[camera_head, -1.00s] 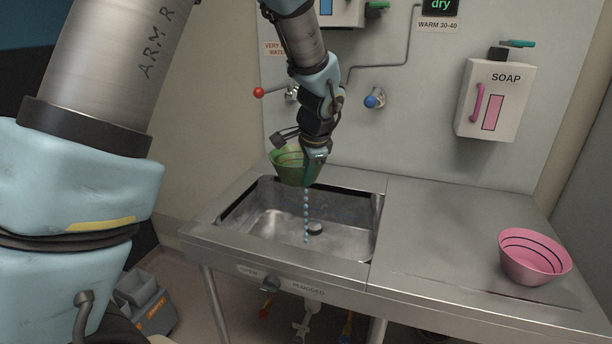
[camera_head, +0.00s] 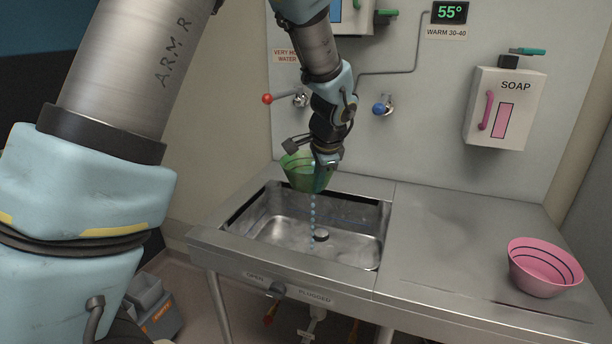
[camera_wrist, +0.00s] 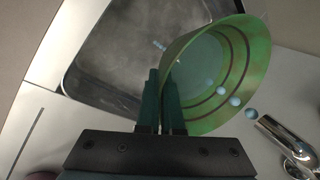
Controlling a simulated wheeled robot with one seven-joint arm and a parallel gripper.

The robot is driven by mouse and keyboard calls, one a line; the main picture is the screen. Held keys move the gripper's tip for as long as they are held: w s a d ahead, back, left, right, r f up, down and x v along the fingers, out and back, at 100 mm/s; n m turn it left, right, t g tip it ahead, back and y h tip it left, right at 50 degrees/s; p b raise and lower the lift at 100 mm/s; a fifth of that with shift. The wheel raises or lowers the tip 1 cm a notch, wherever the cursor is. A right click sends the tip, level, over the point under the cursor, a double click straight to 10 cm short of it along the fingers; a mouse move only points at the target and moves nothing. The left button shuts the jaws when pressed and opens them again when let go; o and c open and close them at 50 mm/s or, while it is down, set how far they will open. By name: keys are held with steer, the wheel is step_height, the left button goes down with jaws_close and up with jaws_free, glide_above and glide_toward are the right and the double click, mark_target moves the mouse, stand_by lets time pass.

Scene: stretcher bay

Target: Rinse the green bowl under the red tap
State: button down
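The green bowl (camera_head: 303,172) is held above the sink (camera_head: 335,226). It also shows in the wrist view (camera_wrist: 245,60). My gripper (camera_head: 326,168) is shut on the bowl's wall, with its two dark fingers (camera_wrist: 163,95) close together at the rim. The red tap (camera_head: 267,99) is on the wall at the left, its red-ended lever pointing left. In the wrist view a metal spout (camera_wrist: 280,138) is beside the bowl, and blue drops run from it into the bowl. A line of drops falls from below the bowl into the sink.
A blue-knobbed tap (camera_head: 381,108) is right of the red one. A display (camera_head: 449,13) reads 55°, above a "WARM 30-40" label. A soap dispenser (camera_head: 507,108) hangs at right. A pink bowl (camera_head: 545,268) stands on the counter's right. An OPEN/PLUGGED knob (camera_head: 277,289) is on the sink front.

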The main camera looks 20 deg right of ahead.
steer(key=shift+w+a, duration=0.1)
steer(key=shift+a, duration=0.3)
steer(key=shift+d, duration=0.15)
steer(key=shift+s+d, duration=0.2)
steer(key=shift+d, duration=0.25)
steer(key=s+a+b, duration=0.2)
steer(key=s+b, duration=0.1)
steer(key=s, duration=0.4)
steer(key=shift+s+a, duration=0.3)
stand_by(0.3)
stand_by(1.2)
steer(key=s+a+r+p, duration=0.1)
steer(key=s+r, duration=0.3)
steer(key=shift+s+a, duration=0.35)
